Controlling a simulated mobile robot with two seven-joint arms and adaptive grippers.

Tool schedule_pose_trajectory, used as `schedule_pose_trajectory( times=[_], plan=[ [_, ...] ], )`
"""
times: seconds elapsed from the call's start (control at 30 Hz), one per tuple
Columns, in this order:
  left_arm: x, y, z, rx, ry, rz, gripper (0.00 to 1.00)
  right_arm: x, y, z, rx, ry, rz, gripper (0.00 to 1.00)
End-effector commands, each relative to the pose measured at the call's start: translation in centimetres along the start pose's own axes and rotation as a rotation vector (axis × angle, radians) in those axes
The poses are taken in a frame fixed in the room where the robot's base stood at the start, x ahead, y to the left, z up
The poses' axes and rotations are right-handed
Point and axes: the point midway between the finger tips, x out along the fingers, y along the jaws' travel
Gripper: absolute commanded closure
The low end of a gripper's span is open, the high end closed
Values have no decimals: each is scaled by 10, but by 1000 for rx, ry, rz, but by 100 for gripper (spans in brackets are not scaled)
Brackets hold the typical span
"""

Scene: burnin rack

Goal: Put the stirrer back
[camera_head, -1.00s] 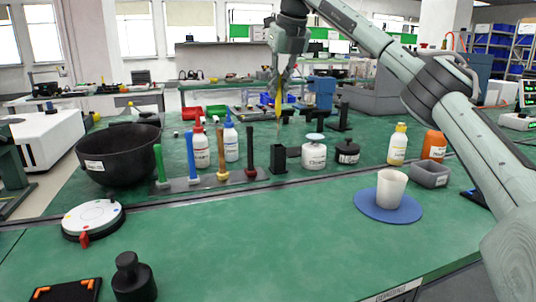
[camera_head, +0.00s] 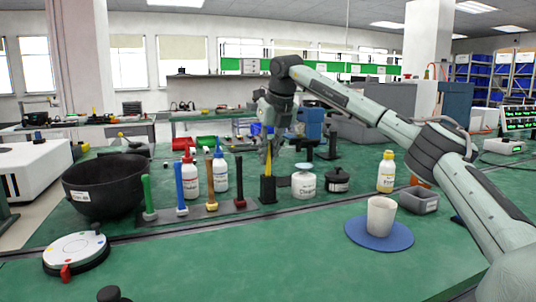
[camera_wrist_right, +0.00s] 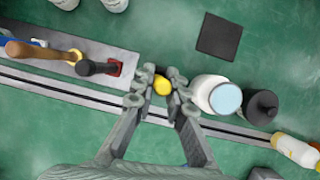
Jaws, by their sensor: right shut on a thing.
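The stirrer (camera_head: 268,163) has a yellow handle and stands upright in the head view. My right gripper (camera_head: 270,146) is shut on it near the top. The stirrer's lower end meets a small black upright holder (camera_head: 268,190) and its shaft appears to be inside it. The wrist view looks down on the round yellow handle end (camera_wrist_right: 162,87) between the two fingers (camera_wrist_right: 160,93); the holder is hidden there. My left gripper is not in view.
A grey rack (camera_head: 225,210) with several coloured handles stands left of the holder. A white jar (camera_head: 303,184) and a black pot (camera_head: 338,181) are close on its right. A white cup (camera_head: 381,216) stands on a blue mat (camera_head: 352,235). The front bench is mostly clear.

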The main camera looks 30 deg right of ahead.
Motion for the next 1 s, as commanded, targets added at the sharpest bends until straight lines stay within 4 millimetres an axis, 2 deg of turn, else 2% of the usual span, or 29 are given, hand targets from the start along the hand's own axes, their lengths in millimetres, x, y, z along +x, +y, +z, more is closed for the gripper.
schedule_pose_trajectory(
  times=[0.03, 0.07, 0.2, 0.47, 0.6, 0.77, 1.0],
  plan=[
    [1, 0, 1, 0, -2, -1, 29, 2, 0, -1, 0, 1, 0, 100],
    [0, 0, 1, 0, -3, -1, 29, 2, 0, -1, 0, 0, 0, 85],
    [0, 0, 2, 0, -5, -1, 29, 2, 0, -1, 0, 0, 0, 68],
    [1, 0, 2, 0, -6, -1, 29, 1, 0, 0, 0, 0, 0, 67],
    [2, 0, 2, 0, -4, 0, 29, -6, 0, 1, 0, -2, 1, 67],
    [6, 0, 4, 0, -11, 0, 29, -33, 0, 2, -1, -5, 1, 67],
    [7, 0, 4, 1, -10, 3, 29, -85, 1, 2, -1, -3, 1, 67]
  ],
)
